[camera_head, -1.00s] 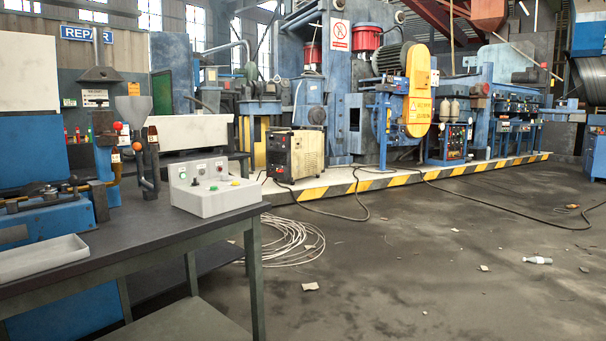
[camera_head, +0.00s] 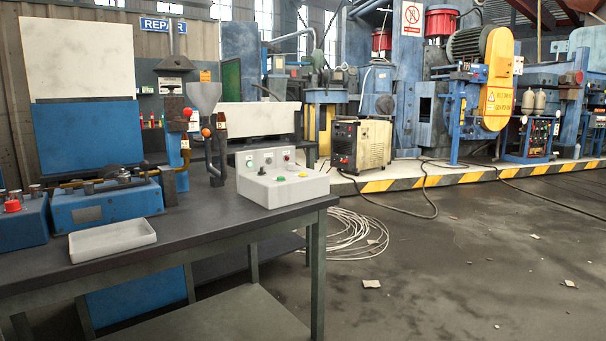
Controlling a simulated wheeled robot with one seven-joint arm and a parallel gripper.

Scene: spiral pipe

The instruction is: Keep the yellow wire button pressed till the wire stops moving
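A white control box (camera_head: 282,181) stands on the right end of the dark workbench (camera_head: 200,226). On its sloped top are a yellow button (camera_head: 303,174) at the right and a green button (camera_head: 280,179) at the left. Small switches and a red knob (camera_head: 286,158) sit on its raised back panel. A blue wire-bending machine (camera_head: 105,203) stands on the bench at the left, with a brass-coloured wire or pipe (camera_head: 90,184) along its top. Whether the wire moves cannot be told. My gripper is not in view.
A white tray (camera_head: 112,240) lies at the bench's front left. A blue box with a red button (camera_head: 20,220) stands at the far left. A coil of pale cable (camera_head: 350,235) lies on the floor right of the bench. The floor at the right front is mostly clear.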

